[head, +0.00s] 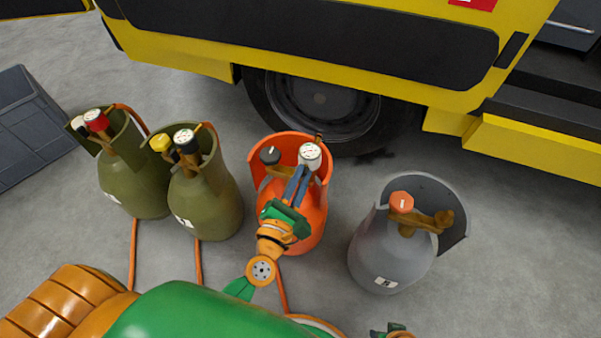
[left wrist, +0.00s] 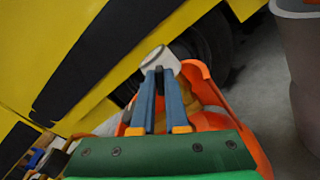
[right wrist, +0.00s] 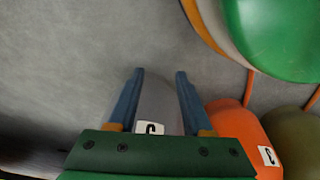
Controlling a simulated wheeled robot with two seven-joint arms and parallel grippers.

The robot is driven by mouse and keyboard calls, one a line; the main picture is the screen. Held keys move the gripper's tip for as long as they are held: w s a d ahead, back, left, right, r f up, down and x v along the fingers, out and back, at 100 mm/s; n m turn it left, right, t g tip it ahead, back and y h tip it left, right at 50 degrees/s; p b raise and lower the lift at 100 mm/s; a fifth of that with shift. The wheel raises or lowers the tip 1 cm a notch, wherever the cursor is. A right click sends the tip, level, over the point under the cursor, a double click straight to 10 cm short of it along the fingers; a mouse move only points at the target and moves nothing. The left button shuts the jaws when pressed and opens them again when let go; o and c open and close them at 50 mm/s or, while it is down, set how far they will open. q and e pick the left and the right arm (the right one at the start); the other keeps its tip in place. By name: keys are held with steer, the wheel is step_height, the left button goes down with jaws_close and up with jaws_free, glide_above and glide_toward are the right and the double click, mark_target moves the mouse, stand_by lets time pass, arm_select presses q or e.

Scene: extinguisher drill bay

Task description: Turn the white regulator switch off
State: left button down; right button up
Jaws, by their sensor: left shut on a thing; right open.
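The white regulator switch (head: 309,154) is a round knob at the top of the orange cylinder (head: 311,220), inside its open collar. My left gripper (head: 301,170) reaches it from the front. In the left wrist view its blue fingers (left wrist: 159,74) are closed on the white switch (left wrist: 160,58) at their tips. The exact mark the switch points to is too small to read. My right gripper (right wrist: 153,74) is open and empty. Beyond its fingers the grey cylinder (right wrist: 160,104) shows. In the head view only a bit of the right gripper shows at the bottom edge.
A dark knob (head: 270,155) sits left of the white one. Two olive cylinders (head: 207,203) stand left, with red and yellow knobs. The grey cylinder (head: 390,253) with an orange knob (head: 401,202) stands right. A yellow vehicle (head: 190,55) is behind. Orange hoses run along the floor.

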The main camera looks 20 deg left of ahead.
arm_select(q)
steer(key=m+p, duration=0.1)
steer(key=m, duration=0.1)
steer(key=shift+r+m, duration=0.1)
steer(key=shift+m, duration=0.3)
steer(key=m+p, duration=0.1)
steer(key=m, duration=0.3)
steer(key=shift+p, duration=0.4)
steer(key=shift+f+m+p, duration=0.2)
steer(key=shift+m+p, duration=0.4)
steer(key=shift+m, duration=1.3)
arm_select(e)
steer(key=shift+s+d+f, duration=0.25)
steer(key=shift+s+d, duration=0.15)
steer(key=shift+s, duration=0.3)
steer(key=shift+s+d+f, duration=0.25)
steer(key=shift+s+d, duration=0.2)
steer(key=shift+s, duration=0.3)
steer(key=shift+s+d+f, duration=0.25)
steer(key=shift+s+d, duration=0.15)
steer(key=shift+s, duration=0.3)
arm_select(q)
steer(key=shift+m, duration=0.3)
arm_select(e)
steer(key=shift+s+d, duration=0.1)
steer(key=shift+s, duration=0.05)
arm_select(q)
steer(key=c, duration=0.9)
jaws_free()
